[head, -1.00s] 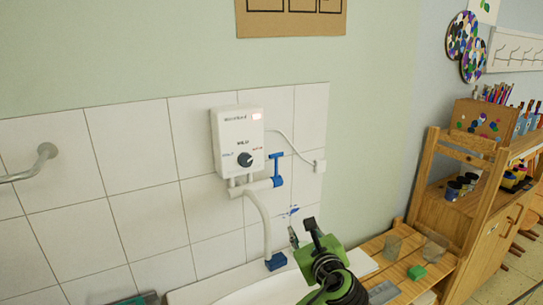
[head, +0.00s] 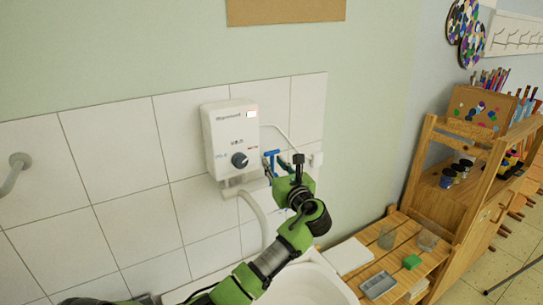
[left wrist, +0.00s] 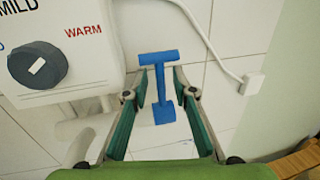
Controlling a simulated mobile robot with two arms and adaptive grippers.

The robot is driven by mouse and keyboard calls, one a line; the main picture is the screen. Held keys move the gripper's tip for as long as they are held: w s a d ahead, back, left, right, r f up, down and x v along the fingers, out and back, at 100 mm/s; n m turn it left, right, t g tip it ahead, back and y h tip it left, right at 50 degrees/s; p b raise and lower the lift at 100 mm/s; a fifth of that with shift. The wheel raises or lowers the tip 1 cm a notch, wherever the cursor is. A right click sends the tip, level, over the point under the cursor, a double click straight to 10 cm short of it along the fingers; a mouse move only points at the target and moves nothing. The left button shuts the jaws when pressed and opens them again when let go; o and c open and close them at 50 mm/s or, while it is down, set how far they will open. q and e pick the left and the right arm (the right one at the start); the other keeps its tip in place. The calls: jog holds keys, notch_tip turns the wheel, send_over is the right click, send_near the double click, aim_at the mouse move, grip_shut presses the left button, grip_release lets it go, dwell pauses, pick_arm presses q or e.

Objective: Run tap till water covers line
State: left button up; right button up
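The blue T-shaped tap handle (head: 271,154) sits on the white pipe under the wall heater (head: 220,135). My left gripper (head: 283,163) is up at the handle. In the left wrist view the gripper (left wrist: 160,95) is open, with one green finger on each side of the blue handle (left wrist: 159,82); I cannot tell whether either touches it. The white spout pipe (head: 258,212) runs down towards the white basin (head: 312,287), partly behind my arm. I see no water or line in the visible part of the basin. My right gripper is not in view.
A wooden slatted bench (head: 405,262) stands right of the basin with a green sponge (head: 412,262), clear cups and a grey tray (head: 378,285). A wooden shelf (head: 470,185) with paint pots is further right. A cable runs from the heater to a wall outlet (head: 316,159).

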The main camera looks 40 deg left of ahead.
pick_arm(q)
jog(key=shift+w+a+r, duration=0.15)
jog(key=shift+w+a, duration=0.1)
jog(key=shift+a, duration=0.25)
jog(key=shift+w+a, duration=0.1)
jog(key=shift+a, duration=0.1)
jog(key=shift+w+a, duration=0.1)
jog(key=shift+a, duration=0.15)
grip_shut()
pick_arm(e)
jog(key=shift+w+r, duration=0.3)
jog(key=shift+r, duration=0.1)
